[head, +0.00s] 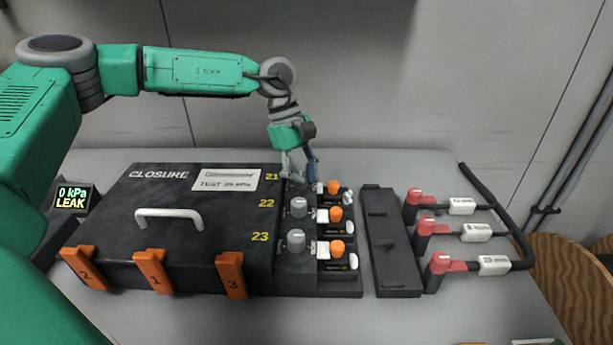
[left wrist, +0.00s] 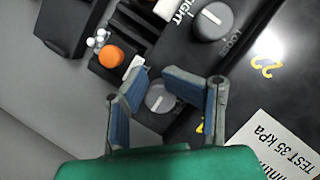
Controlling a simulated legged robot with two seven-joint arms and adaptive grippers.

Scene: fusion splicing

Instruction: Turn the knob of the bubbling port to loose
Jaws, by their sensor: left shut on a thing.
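My left gripper (head: 299,178) reaches down to the port row marked 21 at the back of the black closure box (head: 125,210). In the left wrist view its blue-padded fingers (left wrist: 155,76) are shut on the grey round knob of port 21 (left wrist: 159,99). The grey knob of row 22 (head: 299,207) and the grey knob of row 23 (head: 296,242) stand free in front. The row 22 knob also shows in the left wrist view (left wrist: 212,21), with "LOOSE" and partly hidden "TIGHT" lettering beside it. My right gripper is out of view.
Orange caps (head: 336,214) stand right of the knobs. A display (head: 71,198) at left reads "0 kPa LEAK". The box has a white handle (head: 168,214) and orange latches (head: 152,270). A black rail (head: 389,250) and red connectors (head: 424,232) stand further right.

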